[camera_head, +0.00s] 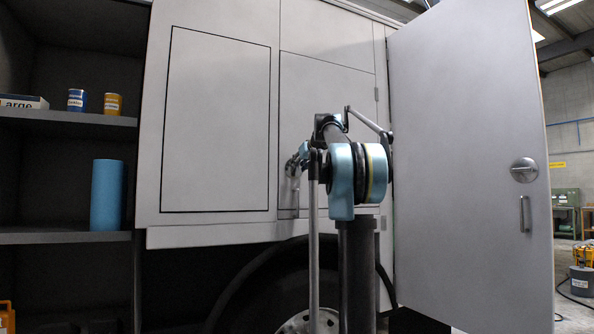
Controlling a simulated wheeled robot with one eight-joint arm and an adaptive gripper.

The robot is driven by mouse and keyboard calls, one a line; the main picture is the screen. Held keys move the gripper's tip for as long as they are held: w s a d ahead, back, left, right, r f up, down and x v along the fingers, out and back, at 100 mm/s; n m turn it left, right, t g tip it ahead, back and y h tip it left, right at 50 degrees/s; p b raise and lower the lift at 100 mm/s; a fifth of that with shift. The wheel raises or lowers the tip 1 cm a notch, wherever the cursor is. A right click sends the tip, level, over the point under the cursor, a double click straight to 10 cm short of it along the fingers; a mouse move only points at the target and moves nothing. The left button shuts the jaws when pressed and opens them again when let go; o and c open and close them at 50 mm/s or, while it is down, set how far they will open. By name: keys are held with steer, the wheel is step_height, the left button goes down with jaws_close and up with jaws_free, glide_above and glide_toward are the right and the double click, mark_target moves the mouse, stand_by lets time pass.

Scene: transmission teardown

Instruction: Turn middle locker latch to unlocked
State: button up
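The middle locker door (328,90) is a closed grey panel on the side of the vehicle, behind my arm. A grey handle or latch part (288,198) shows at its lower left edge, partly covered. My gripper (294,168) is in front of that left edge, close to this part. Whether it touches the latch, and how the latch is turned, I cannot tell. The fingers are small and partly hidden by my arm, so their opening is unclear.
At right a large locker door (460,120) stands open, with a round latch (524,170) and a bar handle (525,214). At left are dark shelves (60,237) with a blue cylinder (107,195) and cans (76,100). A wheel (300,322) is below.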

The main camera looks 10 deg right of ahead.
steer(key=shift+w+a+f, duration=0.1)
steer(key=shift+w+f, duration=0.05)
steer(key=shift+w, duration=0.2)
jaws_close()
steer(key=shift+w+d+f+m+t+y, duration=0.2)
steer(key=shift+m+y, duration=1)
steer(key=shift+m, duration=1)
steer(key=shift+s+d+f+m+t+y, duration=0.1)
steer(key=shift+d+f+m+y, duration=0.15)
steer(key=shift+m+y, duration=1.45)
steer(key=shift+w+d+f+m+t+y, duration=0.2)
steer(key=shift+m+y, duration=0.5)
steer(key=shift+m, duration=2)
steer(key=shift+s+m, duration=0.1)
steer(key=shift+m, duration=0.2)
